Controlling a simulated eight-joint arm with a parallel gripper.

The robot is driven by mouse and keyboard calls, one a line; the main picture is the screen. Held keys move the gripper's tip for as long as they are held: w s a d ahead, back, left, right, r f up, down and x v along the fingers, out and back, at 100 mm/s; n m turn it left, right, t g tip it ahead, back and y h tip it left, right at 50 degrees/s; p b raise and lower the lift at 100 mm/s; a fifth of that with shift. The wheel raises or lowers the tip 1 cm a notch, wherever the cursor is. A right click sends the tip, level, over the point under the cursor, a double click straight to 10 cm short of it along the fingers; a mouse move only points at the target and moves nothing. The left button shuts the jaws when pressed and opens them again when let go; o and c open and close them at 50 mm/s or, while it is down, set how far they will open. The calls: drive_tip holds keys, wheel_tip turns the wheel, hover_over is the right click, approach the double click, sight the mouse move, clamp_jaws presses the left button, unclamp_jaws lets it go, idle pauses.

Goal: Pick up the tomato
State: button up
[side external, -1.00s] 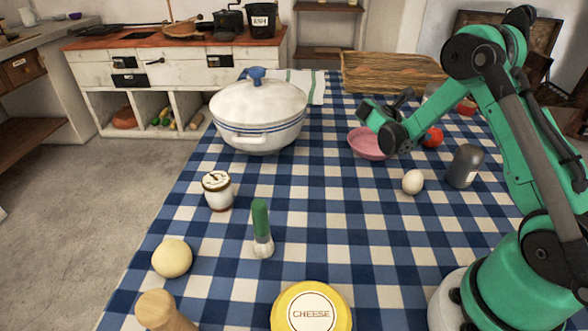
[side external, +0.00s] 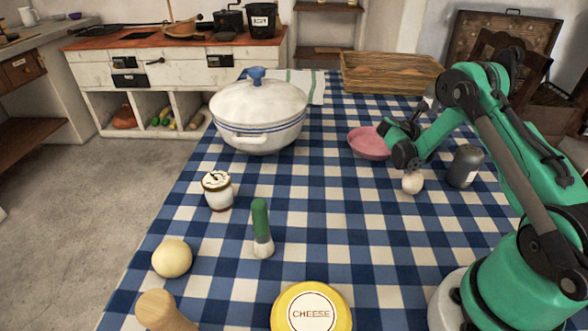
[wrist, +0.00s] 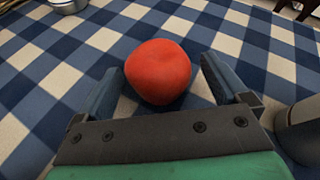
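The tomato (wrist: 158,70) is red and round and sits on the blue-and-white checked cloth in the wrist view. My gripper (wrist: 155,85) is open, with one finger to each side of the tomato's near part. In the side external view my gripper (side external: 393,132) is low over the table near the pink bowl, and my arm hides the tomato there.
The pink bowl (side external: 368,145) is just left of my gripper. An egg (side external: 412,183) and a dark grey shaker (side external: 464,167) stand close in front. A wicker tray (side external: 390,72) lies behind. A white lidded pot (side external: 258,112) stands to the left.

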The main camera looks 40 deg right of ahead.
drive_tip(key=c, duration=1.1)
drive_tip(key=shift+c, duration=0.2)
drive_tip(key=shift+r, duration=0.1)
